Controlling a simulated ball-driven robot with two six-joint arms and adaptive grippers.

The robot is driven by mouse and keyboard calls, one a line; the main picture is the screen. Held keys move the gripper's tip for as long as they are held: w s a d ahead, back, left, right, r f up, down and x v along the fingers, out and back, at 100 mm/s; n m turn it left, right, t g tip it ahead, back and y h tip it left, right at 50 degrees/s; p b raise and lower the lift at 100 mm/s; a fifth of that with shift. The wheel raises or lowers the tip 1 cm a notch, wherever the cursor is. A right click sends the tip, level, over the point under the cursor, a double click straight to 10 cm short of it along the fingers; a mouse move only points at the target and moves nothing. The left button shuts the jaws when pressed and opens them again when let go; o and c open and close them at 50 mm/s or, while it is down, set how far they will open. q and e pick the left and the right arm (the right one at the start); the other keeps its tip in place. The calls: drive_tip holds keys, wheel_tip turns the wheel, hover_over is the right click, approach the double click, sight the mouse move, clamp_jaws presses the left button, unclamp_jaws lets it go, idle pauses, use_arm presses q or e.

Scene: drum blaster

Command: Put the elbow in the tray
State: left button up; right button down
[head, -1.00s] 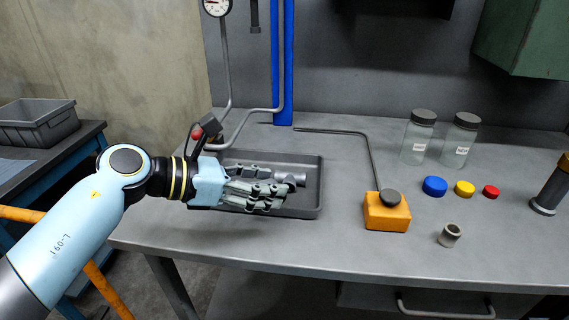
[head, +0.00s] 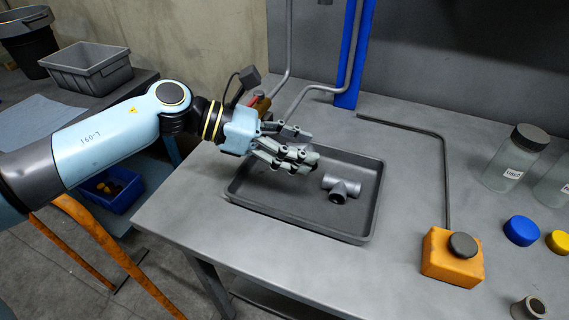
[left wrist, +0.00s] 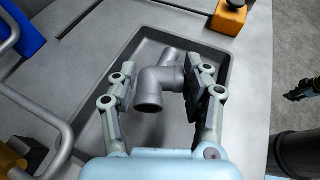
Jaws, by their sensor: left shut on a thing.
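The grey elbow (left wrist: 150,88) sits between the fingers of my left gripper (left wrist: 163,82) in the left wrist view, its round opening facing the camera. The gripper is shut on it. In the head view my left gripper (head: 296,150) is over the back left part of the dark grey tray (head: 362,222), and its fingers mostly hide the elbow. The tray's rim also shows in the left wrist view (left wrist: 222,62). Whether the elbow touches the tray floor cannot be told.
A grey tee-shaped fitting (head: 342,187) lies in the tray's right part. An orange block with a dark knob (head: 453,257) stands right of the tray. Jars (head: 515,158) and coloured caps (head: 521,231) are farther right. Pipes and a blue post (head: 352,60) stand behind.

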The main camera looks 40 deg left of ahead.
use_arm(q)
hover_over(279, 177)
wheel_tip(279, 177, down, 3)
drive_tip(key=shift+r, duration=0.1)
drive_tip(key=shift+f, duration=1.9)
drive_tip(key=shift+f+b, duration=0.2)
drive_tip(key=shift+b, duration=0.2)
drive_tip(key=o, duration=1.3)
drive_tip(key=shift+o, duration=0.2)
